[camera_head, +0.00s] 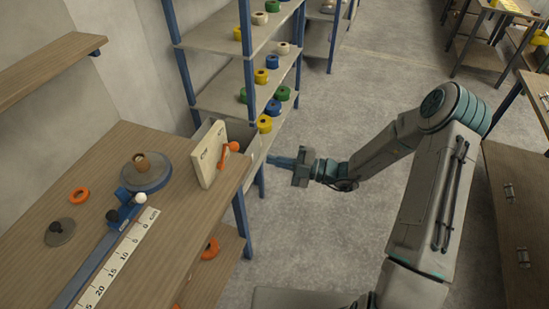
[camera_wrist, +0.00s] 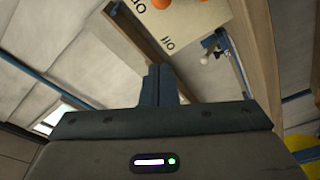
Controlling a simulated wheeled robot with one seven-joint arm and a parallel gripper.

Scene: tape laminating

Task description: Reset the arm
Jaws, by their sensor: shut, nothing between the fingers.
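My gripper (camera_head: 272,160) is in the middle of the head view, off the right edge of the wooden workbench (camera_head: 107,160). My arm reaches leftward to it from the right. In the wrist view my gripper (camera_wrist: 159,72) has its two blue fingers together, with nothing between them. It is close to a white panel (camera_head: 208,153) with an orange handle (camera_head: 229,148) that stands at the bench's edge. The panel also shows in the wrist view (camera_wrist: 185,22).
A shelf rack (camera_head: 222,95) with several coloured tape rolls stands behind my gripper. A tape dispenser (camera_head: 146,172) and a ruler (camera_head: 120,255) are on the bench. Orange rings lie on the bench (camera_head: 79,195) and under it (camera_head: 210,249). The floor (camera_head: 345,85) behind my arm is clear.

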